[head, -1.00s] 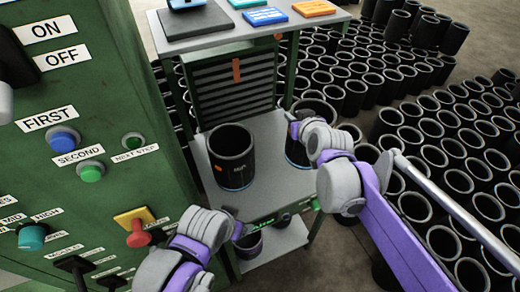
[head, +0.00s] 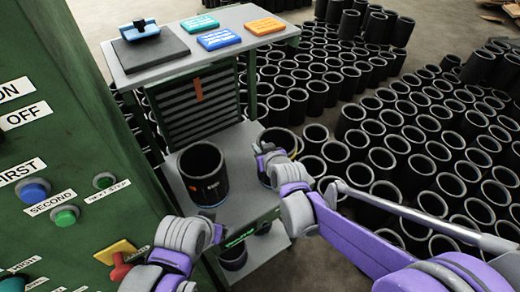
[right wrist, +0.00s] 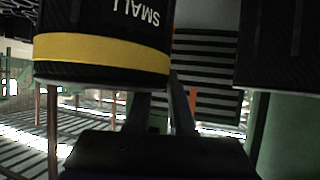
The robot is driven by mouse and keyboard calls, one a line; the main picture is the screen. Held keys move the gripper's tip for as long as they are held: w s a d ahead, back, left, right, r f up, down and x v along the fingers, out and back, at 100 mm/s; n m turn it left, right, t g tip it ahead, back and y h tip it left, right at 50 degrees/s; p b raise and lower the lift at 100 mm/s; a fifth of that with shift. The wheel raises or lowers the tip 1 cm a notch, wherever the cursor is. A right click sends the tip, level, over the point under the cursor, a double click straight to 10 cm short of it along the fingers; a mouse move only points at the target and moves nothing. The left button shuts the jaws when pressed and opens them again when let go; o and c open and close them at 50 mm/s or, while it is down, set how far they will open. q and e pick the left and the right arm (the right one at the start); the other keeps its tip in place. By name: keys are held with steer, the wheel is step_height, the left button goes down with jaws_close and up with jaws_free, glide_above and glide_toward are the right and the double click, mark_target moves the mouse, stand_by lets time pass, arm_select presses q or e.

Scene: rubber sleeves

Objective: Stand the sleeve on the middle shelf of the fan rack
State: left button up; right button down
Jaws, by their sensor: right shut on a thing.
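A black sleeve (head: 281,141) is in my right gripper (head: 266,158), over the right part of the rack's grey middle shelf (head: 241,170). In the right wrist view this sleeve (right wrist: 105,55) shows a yellow band and the upside-down word SMALL, with the gripper's fingers (right wrist: 165,110) at its wall. I cannot tell whether its base touches the shelf. Another black sleeve (head: 203,178) stands upright on the shelf to its left. My left gripper (head: 216,233) is low in front of the rack; its fingers are too unclear to judge.
The rack's top (head: 190,55) carries a dark pad and blue, teal and orange plates. A green control cabinet (head: 80,140) with buttons stands close on the left. Many black sleeves (head: 395,145) crowd the floor behind and right. A lower shelf (head: 262,248) holds another sleeve.

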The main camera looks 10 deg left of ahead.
steer(key=shift+f, duration=0.45)
steer(key=c, duration=0.8)
jaws_free()
steer(key=v, duration=1.2)
steer(key=shift+s, duration=0.1)
steer(key=s+d+f+m+g+h, duration=0.1)
steer(key=s+d+f+m+h, duration=0.1)
steer(key=s+d, duration=0.3)
steer(key=s+d+f+m+g+h, duration=0.2)
steer(key=s+d, duration=0.4)
steer(key=d, duration=0.4)
steer(key=s+d+f+m+g+h, duration=0.1)
steer(key=s+d+f+m+h, duration=0.1)
steer(key=s+d, duration=0.4)
steer(key=shift+d+f+g, duration=0.2)
steer(key=shift+d+g, duration=0.2)
steer(key=shift+d, duration=0.9)
